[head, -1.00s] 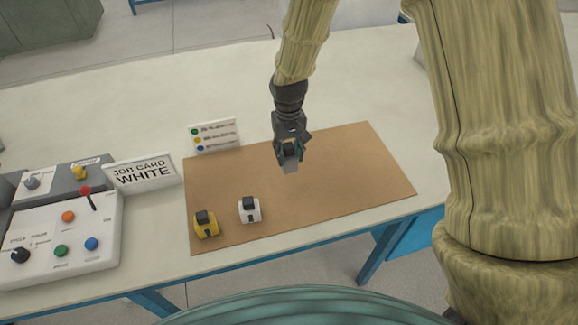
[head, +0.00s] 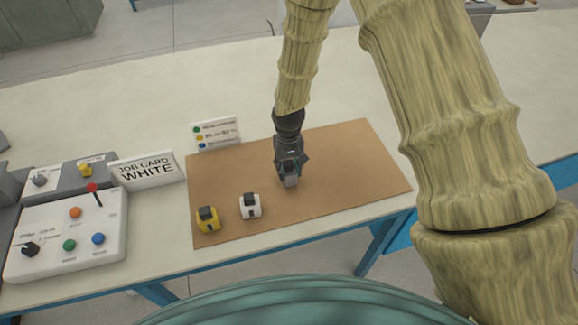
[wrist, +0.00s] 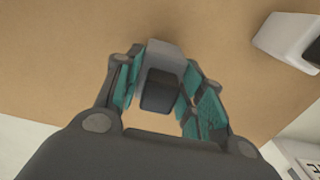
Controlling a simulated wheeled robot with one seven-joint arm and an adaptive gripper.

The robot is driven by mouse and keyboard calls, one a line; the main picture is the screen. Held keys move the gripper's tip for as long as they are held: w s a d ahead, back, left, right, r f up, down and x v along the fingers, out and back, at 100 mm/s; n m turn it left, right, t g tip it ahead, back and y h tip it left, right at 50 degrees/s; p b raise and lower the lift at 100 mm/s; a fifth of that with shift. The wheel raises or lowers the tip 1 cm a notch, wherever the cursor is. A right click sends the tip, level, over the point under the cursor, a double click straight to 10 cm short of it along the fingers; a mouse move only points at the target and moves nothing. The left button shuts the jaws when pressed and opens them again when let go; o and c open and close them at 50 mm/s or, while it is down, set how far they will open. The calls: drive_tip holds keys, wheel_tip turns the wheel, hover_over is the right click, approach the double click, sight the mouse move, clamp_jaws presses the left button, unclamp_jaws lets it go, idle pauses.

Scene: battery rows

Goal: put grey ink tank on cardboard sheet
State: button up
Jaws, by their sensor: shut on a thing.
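The grey ink tank (wrist: 165,58) with its dark cap sits between the teal-padded fingers of my gripper (wrist: 160,95) in the wrist view. In the head view my gripper (head: 289,172) is shut on the grey ink tank (head: 291,181), low over the middle of the cardboard sheet (head: 340,165). I cannot tell whether the tank's underside touches the sheet. The brown cardboard sheet lies flat on the table and also fills most of the wrist view (wrist: 60,50).
A yellow tank (head: 207,220) and a white tank (head: 250,207) stand on the sheet's left part. A control panel (head: 70,240), a "JOB CARD WHITE" sign (head: 147,170) and a colour legend card (head: 215,132) stand on the table. The sheet's right part is clear.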

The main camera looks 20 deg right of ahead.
drive_tip(key=shift+f, duration=0.1)
drive_tip(key=o, duration=1.1)
drive_tip(key=shift+r+b, duration=2.05)
drive_tip(key=shift+r, duration=4.05)
